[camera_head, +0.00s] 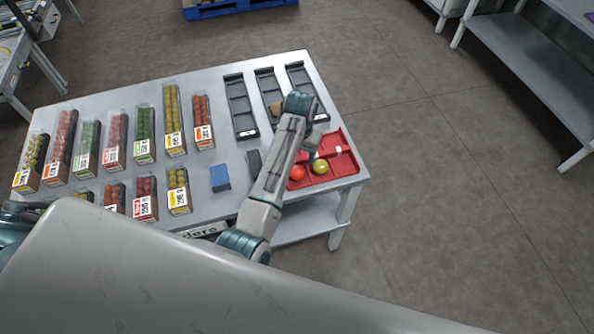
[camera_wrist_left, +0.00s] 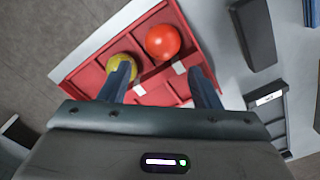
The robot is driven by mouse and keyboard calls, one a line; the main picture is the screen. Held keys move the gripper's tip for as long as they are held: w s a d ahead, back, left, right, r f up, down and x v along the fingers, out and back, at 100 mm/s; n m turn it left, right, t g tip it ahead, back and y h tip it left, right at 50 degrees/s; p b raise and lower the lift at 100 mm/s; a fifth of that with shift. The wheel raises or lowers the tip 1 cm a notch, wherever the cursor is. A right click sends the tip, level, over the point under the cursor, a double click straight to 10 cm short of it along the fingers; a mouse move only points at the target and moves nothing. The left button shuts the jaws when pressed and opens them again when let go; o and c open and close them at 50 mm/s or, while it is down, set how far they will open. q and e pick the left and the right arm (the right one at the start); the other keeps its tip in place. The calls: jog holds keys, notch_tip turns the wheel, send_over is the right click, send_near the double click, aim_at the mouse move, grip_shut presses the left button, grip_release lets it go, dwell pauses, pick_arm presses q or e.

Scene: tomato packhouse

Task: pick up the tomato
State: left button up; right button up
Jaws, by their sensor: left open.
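A red tomato (camera_head: 297,172) and a yellow-green tomato (camera_head: 320,167) lie in a red divided tray (camera_head: 344,163) at the table's right front corner. My left gripper (camera_head: 312,153) is above the tray, pointing down, partly hidden by its own arm. In the left wrist view the gripper (camera_wrist_left: 160,68) is open with nothing between its fingers. There the red tomato (camera_wrist_left: 162,42) is just beyond the gap between the fingertips. The yellow-green tomato (camera_wrist_left: 121,65) is partly covered by the left-hand finger; contact cannot be told. My right gripper is not seen.
Clear packs of small tomatoes (camera_head: 172,120) stand in rows on the left of the table (camera_head: 205,77). Black trays (camera_head: 240,104) lie at the back right. A blue block (camera_head: 220,177) is left of my forearm. Open floor is to the right.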

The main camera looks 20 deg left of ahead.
aim_at(297, 169)
pick_arm(q)
jog(key=shift+f, duration=0.9)
jog(key=f+p, duration=0.1)
jog(key=f, duration=0.1)
jog(key=s+f+p, duration=0.1)
jog(key=f+p, duration=0.1)
jog(key=shift+s+a+f, duration=0.1)
jog(key=shift+a+f, duration=0.1)
jog(key=shift+f, duration=0.55)
jog(key=c, duration=0.5)
